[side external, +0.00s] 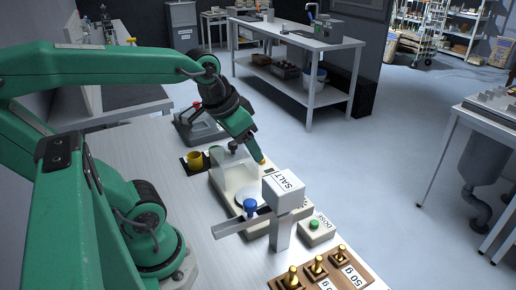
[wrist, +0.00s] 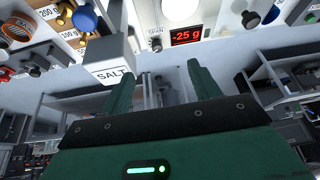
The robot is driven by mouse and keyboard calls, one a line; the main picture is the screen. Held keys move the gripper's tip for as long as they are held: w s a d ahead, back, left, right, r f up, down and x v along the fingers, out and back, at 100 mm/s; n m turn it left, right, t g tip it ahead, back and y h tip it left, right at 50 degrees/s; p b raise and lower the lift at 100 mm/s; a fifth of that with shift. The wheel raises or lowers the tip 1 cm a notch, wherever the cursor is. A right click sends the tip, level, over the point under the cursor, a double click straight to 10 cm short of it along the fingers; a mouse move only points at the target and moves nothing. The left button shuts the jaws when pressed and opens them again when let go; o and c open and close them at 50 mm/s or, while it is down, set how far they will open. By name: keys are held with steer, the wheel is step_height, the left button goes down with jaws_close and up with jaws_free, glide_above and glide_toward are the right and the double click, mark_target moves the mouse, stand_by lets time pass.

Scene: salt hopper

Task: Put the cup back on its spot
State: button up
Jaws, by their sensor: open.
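A small yellow cup (side external: 195,160) stands in the side view on a dark pad (side external: 184,168), left of the scale. It looks upright; whether it is centred on the pad is hard to tell. My gripper (side external: 261,161) is above the far right end of the scale, apart from the cup. In the wrist view my gripper (wrist: 160,85) has its two green fingers spread with nothing between them. I cannot make out the cup in the wrist view.
The scale (side external: 226,182) has a clear cover and a round pan; its display (wrist: 186,37) reads -25 g. The salt hopper (side external: 284,190) stands in front, with a blue knob (side external: 250,208). The dose box (side external: 318,232) and brass weights (side external: 317,266) are at the right.

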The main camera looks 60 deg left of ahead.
steer(key=shift+s+d+m+t+h, duration=0.15)
steer(key=shift+s+d, duration=0.35)
steer(key=shift+d, duration=0.25)
steer(key=shift+s+d+m+t+h, duration=0.15)
steer(key=shift+s+d, duration=0.3)
steer(key=shift+d, duration=0.3)
